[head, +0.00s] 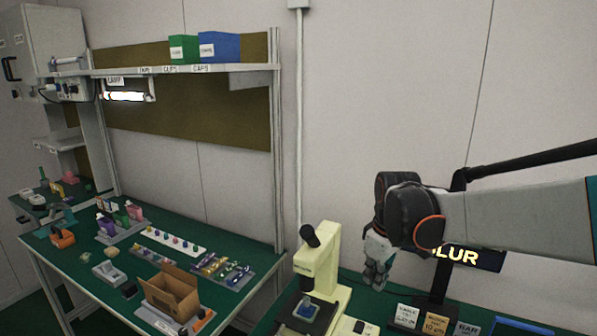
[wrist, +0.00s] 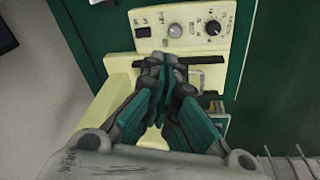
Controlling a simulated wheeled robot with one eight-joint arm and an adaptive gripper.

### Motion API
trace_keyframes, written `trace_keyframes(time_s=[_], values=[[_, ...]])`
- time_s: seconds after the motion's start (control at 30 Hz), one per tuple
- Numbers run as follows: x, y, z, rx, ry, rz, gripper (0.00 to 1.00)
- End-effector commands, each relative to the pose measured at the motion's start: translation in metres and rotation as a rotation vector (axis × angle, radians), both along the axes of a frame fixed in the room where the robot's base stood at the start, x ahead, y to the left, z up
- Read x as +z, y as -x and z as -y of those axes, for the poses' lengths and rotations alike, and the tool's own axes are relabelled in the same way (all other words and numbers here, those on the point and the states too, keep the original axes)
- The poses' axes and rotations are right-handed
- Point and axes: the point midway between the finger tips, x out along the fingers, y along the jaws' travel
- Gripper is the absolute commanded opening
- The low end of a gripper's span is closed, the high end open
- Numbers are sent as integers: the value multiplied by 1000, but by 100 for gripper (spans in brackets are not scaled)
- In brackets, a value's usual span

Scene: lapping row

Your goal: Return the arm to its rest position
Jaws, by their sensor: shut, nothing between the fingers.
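My gripper (head: 376,275) hangs from my arm on the right of the head view, pointing down in front of the wall, just right of the cream machine (head: 318,262). In the wrist view my gripper (wrist: 166,68) has its teal and grey fingers closed together with nothing between them. Below it in that view lies a cream machine body (wrist: 122,82) with a control panel (wrist: 180,30) carrying knobs and a dial. I cannot tell how far the fingertips are above it.
A lit sign (head: 470,257) stands behind my arm, with small labelled blocks (head: 436,322) in front. At left, a green bench (head: 88,262) carries an open cardboard box (head: 172,292) and several small parts. A shelf (head: 180,69) above holds green and blue bins.

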Motion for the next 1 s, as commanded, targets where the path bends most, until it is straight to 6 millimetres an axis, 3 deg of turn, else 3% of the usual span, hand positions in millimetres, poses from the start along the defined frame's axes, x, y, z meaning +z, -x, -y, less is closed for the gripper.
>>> trace_keyframes(time_s=[0.2,0.4,0.8,1.0], values=[[31,56,6,-161,-32,97,0],[46,105,10,-307,-75,186,0],[40,194,17,-582,-196,356,0],[30,218,19,-669,-248,410,0]])
